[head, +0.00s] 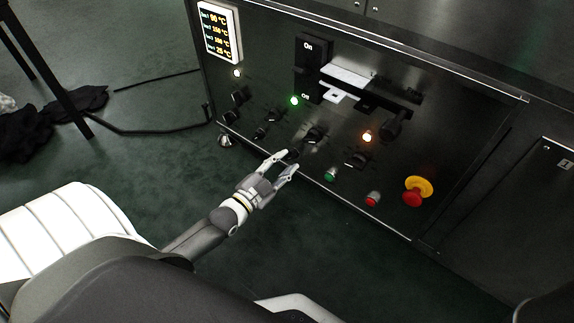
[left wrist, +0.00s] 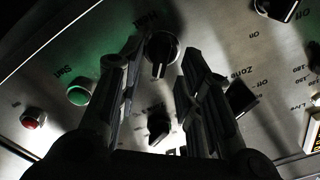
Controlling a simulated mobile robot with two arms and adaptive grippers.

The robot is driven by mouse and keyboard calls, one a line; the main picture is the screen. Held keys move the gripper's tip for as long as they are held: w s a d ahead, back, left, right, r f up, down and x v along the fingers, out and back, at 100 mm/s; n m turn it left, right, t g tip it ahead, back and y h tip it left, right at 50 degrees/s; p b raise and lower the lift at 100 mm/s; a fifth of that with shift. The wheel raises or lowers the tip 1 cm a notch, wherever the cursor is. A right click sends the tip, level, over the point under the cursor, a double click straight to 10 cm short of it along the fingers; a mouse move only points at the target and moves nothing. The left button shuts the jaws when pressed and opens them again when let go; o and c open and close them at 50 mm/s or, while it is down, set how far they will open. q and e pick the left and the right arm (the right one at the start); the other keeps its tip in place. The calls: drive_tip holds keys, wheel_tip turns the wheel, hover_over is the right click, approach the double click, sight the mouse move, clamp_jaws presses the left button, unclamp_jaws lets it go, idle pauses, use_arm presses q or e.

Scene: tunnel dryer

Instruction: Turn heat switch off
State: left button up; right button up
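The heat switch (left wrist: 161,48) is a black rotary knob, with a partly hidden label beside it that seems to read "Heat", in the left wrist view. It lies between and beyond the two fingertips of my left gripper (left wrist: 157,62). The fingers are apart on either side of it, and I cannot tell whether they touch it. In the head view the left gripper (head: 283,160) is at the lower edge of the control panel (head: 450,140), its fingers spread and empty. The right gripper is not in view.
Other black knobs (head: 313,133) sit close by. A green button (head: 330,174), a red button (head: 373,199) and a red emergency stop on yellow (head: 413,197) are to the right. A temperature display (head: 220,32) is at upper left. Green and orange lamps glow. A cable crosses the floor.

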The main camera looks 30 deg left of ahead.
use_arm(q)
drive_tip(key=shift+w+d+b, duration=0.1)
drive_tip(key=shift+w+b, duration=0.25)
drive_tip(key=shift+w, duration=0.7)
